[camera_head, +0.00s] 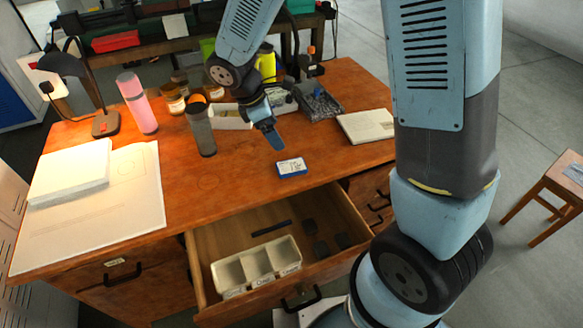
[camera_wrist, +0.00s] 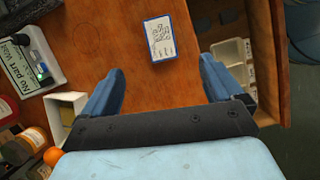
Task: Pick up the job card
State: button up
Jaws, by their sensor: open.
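The job card (camera_head: 292,167) is a small white card with a blue edge. It lies flat on the wooden desk (camera_head: 235,180) near the front edge, above the open drawer. In the wrist view the card (camera_wrist: 160,39) shows dark print and lies beyond the fingertips, roughly midway between them. My gripper (camera_head: 274,140) is above the desk, just behind and left of the card in the head view. In the wrist view its two blue fingers (camera_wrist: 164,78) are wide apart with nothing between them.
An open drawer (camera_head: 205,270) holds a compartment tray (camera_head: 262,268) and dark pieces. A dark cylinder (camera_head: 201,130), a pink bottle (camera_head: 137,103), jars, a lamp (camera_head: 105,122) and papers (camera_head: 140,185) stand or lie left. A notebook (camera_head: 366,126) lies right. The desk around the card is clear.

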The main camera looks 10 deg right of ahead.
aim_at(291, 166)
jog(key=shift+n, duration=0.4)
jog(key=x, duration=0.5)
jog(key=a+x, duration=0.1)
jog(key=x, duration=0.8)
jog(key=shift+a+f, duration=0.1)
jog(key=shift+f, duration=0.5)
jog(key=shift+c, duration=0.4)
jog(key=c, duration=1.1)
